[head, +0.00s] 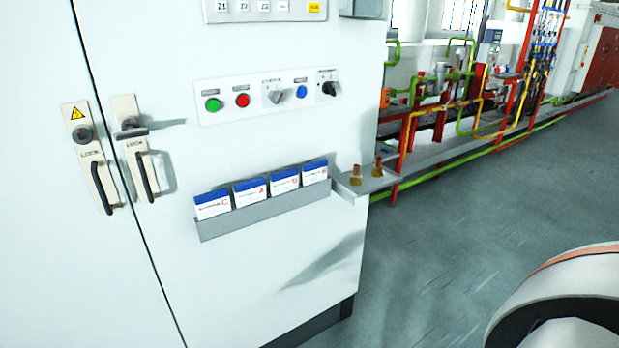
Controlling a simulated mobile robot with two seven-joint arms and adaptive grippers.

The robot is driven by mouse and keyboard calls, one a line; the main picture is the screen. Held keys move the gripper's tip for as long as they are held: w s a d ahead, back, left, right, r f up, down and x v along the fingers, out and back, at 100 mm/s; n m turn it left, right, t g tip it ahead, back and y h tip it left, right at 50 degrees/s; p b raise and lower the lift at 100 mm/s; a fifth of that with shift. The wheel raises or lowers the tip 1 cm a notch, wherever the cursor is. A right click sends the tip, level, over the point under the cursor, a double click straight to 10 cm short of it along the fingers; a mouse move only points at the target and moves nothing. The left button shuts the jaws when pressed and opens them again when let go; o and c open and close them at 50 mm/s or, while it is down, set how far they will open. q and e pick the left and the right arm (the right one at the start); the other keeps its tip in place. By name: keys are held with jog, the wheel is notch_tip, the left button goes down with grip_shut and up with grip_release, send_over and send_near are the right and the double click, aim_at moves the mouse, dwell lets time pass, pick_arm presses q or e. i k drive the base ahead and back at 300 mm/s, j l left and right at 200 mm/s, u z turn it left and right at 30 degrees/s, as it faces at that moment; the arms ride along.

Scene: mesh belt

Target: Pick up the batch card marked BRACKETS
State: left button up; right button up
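Several batch cards with blue top bands stand side by side in a grey rack (268,213) on the front of a white cabinet. The far left card (212,204) carries a letter like C, and the card beside it (250,192) a letter like A. The third card (285,181) and the far right card (314,173) have letters I cannot read surely. The words on all the cards are too small to tell which is marked BRACKETS. The rack hides their lower edges. Neither of my grippers is in view.
Above the rack is a control panel (267,90) with buttons and switches. Door handles (142,160) stick out at left. A small shelf (362,184) with two brass-coloured pieces juts out right of the rack. The floor (470,215) right of the cabinet is mostly clear.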

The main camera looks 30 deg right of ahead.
aim_at(281, 182)
jog(key=i+l+u, duration=0.2)
jog(key=l, duration=1)
jog(key=l+u, duration=0.25)
jog(key=l, duration=0.95)
